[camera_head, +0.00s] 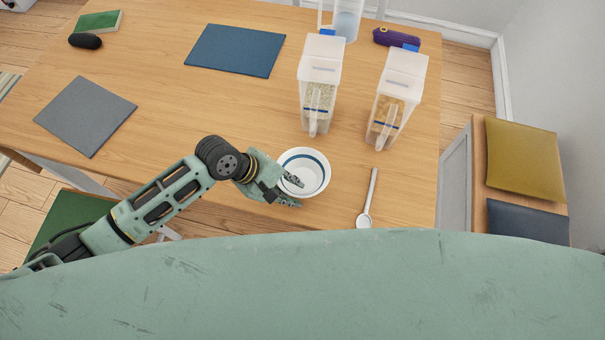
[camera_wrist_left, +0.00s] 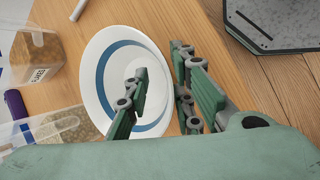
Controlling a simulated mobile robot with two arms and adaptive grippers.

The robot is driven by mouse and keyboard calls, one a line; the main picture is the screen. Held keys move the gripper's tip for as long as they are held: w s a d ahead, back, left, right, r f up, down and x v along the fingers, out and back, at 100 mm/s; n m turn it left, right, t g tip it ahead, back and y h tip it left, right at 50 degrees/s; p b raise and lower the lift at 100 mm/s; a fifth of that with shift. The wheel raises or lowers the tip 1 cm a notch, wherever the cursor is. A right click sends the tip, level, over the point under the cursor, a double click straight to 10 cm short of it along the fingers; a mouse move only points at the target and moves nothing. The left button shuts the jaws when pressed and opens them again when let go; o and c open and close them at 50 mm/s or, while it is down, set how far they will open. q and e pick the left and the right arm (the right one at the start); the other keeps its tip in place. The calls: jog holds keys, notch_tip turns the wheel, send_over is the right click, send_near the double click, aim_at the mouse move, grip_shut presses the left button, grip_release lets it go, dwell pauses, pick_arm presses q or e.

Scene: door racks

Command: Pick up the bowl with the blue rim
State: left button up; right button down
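The white bowl with a blue ring (camera_head: 311,165) stands upright on the wooden table near its front edge. It also shows large in the left wrist view (camera_wrist_left: 100,55). My left gripper (camera_head: 296,192) is at the bowl's near left side. In the left wrist view its fingers (camera_wrist_left: 160,64) are apart. One finger is over the inside of the bowl and the other is outside the rim, with the rim between them. I cannot see the fingers pressing on the rim. My right gripper is not in view.
A white spoon (camera_head: 369,198) lies right of the bowl. Two clear containers with grains, a left one (camera_head: 320,75) and a right one (camera_head: 402,75), stand behind it. Blue (camera_head: 235,50) and grey (camera_head: 86,116) mats lie on the table, with clear wood between them and the bowl.

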pick_arm(q)
jog(key=shift+c, duration=0.6)
grip_shut()
jog(key=shift+r, duration=0.5)
notch_tip(320, 180, up, 3)
jog(key=shift+w+d+f, duration=0.1)
jog(key=s+d+r, duration=0.2)
jog(key=s+r, duration=0.5)
jog(key=s, duration=0.4)
jog(key=shift+s+b, duration=0.25)
jog(key=shift+b, duration=0.15)
